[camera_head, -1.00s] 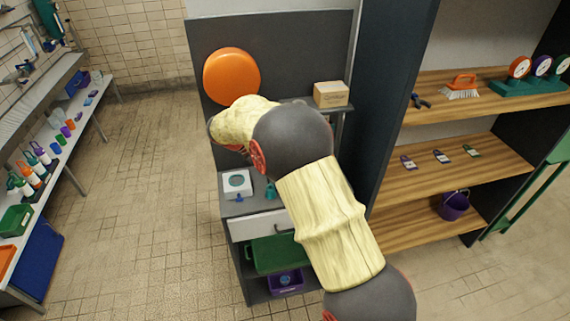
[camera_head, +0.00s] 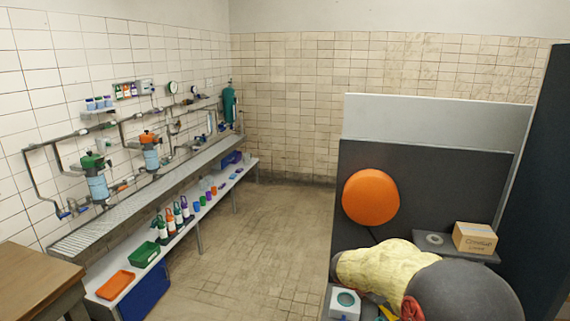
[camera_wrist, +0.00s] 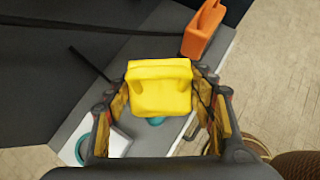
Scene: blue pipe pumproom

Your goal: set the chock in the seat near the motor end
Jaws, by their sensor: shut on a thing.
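A yellow block with a raised, handle-like top (camera_wrist: 160,90), which I take to be the chock, is between the fingers of my gripper (camera_wrist: 165,83) in the wrist view. The gripper is shut on it, above a grey bench surface (camera_wrist: 78,142). In the head view my arm hides the gripper; a small yellow patch shows at the lower edge, but I cannot tell whether it is the block. I cannot make out a seat or a motor end for certain in either view.
In the wrist view an orange piece (camera_wrist: 203,28) stands on the bench beyond the block. A white box with a teal ring (camera_head: 345,302) is beside my arm. An orange disc (camera_head: 371,197) and a cardboard box (camera_head: 474,238) are behind. Pipes and pumps (camera_head: 92,177) line the left wall.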

